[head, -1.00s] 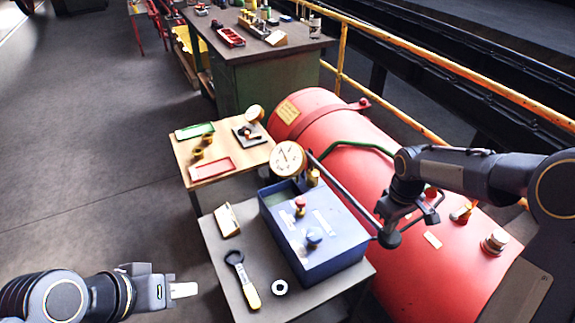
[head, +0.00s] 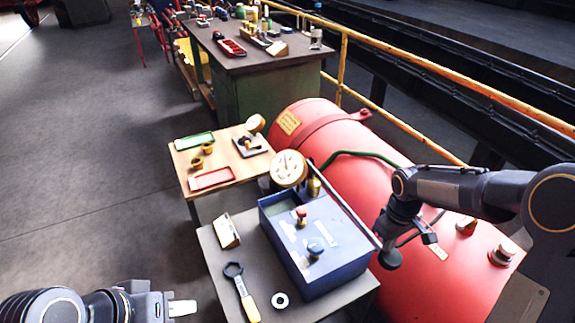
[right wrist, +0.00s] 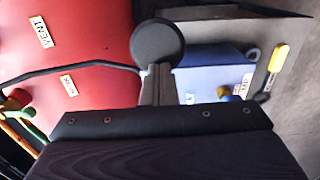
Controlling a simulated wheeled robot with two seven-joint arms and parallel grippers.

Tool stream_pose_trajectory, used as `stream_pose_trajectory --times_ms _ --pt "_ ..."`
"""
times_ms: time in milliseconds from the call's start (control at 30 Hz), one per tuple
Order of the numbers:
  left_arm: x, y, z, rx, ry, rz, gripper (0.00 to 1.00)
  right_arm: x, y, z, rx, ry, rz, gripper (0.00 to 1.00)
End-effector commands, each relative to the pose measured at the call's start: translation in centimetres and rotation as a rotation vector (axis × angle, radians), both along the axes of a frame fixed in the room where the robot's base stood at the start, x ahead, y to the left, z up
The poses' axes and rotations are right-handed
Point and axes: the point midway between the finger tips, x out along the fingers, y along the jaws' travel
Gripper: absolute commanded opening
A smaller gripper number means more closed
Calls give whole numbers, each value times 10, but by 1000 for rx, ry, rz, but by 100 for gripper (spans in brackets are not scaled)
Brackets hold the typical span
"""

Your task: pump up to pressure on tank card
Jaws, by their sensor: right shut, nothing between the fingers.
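The blue pump box (head: 335,262) stands on the near grey table, with a red knob (head: 301,212) and a blue knob (head: 315,250) on top. Its long dark lever (head: 345,207) slants down right to a round black end knob (head: 388,259), which also shows in the right wrist view (right wrist: 157,42). My right gripper (right wrist: 156,82) is shut and empty, its fingertips at the knob; contact is unclear. A round white gauge (head: 289,168) stands behind the box; its reading is too small. A yellow plate (head: 289,122) is on the red tank (head: 340,140). My left gripper (head: 182,308) is low left, away from the table.
A wooden table (head: 225,160) with trays stands behind. A yellow railing (head: 440,80) runs behind the tank. The left floor is clear.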

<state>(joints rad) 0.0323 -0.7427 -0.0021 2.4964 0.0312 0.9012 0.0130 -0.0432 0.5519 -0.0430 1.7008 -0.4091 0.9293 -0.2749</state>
Motion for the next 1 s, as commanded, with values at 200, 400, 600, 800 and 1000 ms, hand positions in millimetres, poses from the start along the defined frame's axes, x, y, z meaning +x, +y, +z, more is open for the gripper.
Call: stream_pose_trajectory --times_ms 200,400,600,800,1000 --pt "0 0 45 0 0 0 36 0 -1 55 -2 1 -2 0" --pt "0 0 76 0 0 0 36 0 -1 95 -2 2 -3 0" --pt "0 0 102 0 0 0 36 0 -1 129 -3 3 -2 0" --pt "0 0 100 0 0 0 36 0 -1 128 -3 4 -2 0" --pt "0 0 99 0 0 0 36 0 -1 128 -3 4 -2 0"
